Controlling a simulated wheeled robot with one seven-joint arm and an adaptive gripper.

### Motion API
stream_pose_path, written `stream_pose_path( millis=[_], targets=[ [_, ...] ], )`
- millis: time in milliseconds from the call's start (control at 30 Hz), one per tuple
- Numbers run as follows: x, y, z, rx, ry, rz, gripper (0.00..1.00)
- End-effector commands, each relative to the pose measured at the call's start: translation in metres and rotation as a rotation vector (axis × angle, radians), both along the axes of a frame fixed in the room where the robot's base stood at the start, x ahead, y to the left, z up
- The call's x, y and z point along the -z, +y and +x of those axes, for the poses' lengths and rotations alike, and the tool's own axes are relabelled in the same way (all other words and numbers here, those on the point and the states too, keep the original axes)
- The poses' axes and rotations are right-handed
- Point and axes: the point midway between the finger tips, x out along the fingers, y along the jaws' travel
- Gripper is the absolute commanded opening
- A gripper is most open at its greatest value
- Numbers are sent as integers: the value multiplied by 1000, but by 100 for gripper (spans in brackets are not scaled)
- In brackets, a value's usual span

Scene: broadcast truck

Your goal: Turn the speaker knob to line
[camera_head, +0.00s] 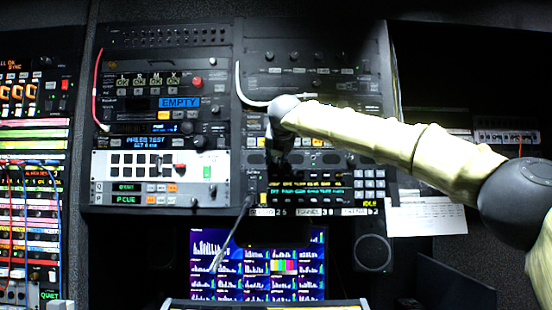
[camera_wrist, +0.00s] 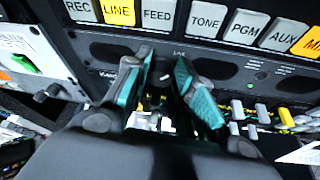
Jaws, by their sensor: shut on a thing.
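My gripper (camera_wrist: 164,64) points at a dark rack panel, its two teal-padded fingers closed around a small dark knob (camera_wrist: 163,77), which I take for the speaker knob. Above the knob is a row of labelled buttons; the LINE button (camera_wrist: 119,13) is yellow, between REC and FEED. In the head view, my gripper (camera_head: 280,160) is a dark shape against the middle rack, and the knob is hidden behind it.
A row of buttons and switches (camera_wrist: 262,112) lies right of the fingers. A white cable (camera_head: 240,85) hangs near my wrist. A monitor (camera_head: 257,265) with bar graphs sits below, with a round speaker (camera_head: 373,252) to its right. A paper sheet (camera_head: 427,218) hangs right of the rack.

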Motion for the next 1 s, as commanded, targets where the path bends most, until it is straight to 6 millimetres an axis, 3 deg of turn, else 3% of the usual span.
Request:
stream_pose_path(
  millis=[267, 300, 400, 767, 1000],
  targets=[
    [5, 1, 1, 1, 7, -3, 1],
    [5, 1, 1, 1, 7, -3, 30],
    [4, 1, 1, 0, 6, -3, 47],
    [0, 0, -2, 0, 2, -1, 47],
    [-11, -3, -27, -1, 1, -3, 47]
  ],
)
